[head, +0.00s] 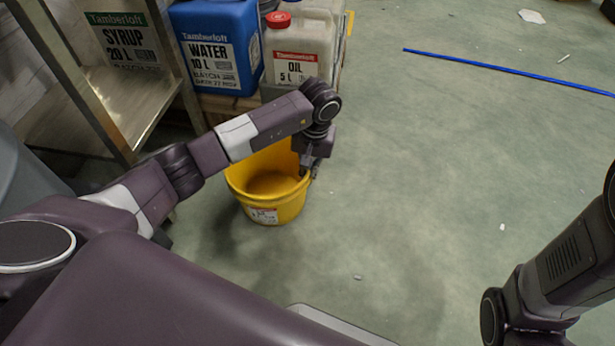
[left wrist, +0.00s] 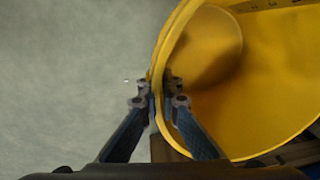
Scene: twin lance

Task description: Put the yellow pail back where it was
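The yellow pail (head: 288,208) stands upright in the head view, below the jugs, with a pale label on its near side. My left gripper (head: 308,170) is at the right part of its rim, pointing down. In the left wrist view the fingers (left wrist: 158,88) straddle the rim of the pail (left wrist: 275,75), one inside and one outside, closed in close on the wall. The pail looks empty. Whether its base touches the floor I cannot tell. Part of the far rim is hidden by my left arm. My right gripper is outside the views.
A blue water jug (head: 222,60) and a white oil jug (head: 298,52) with a red cap stand behind the pail. A metal shelf (head: 130,105) is at left. A blue rod (head: 500,69) lies on the floor at the back right. The middle floor is mostly clear.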

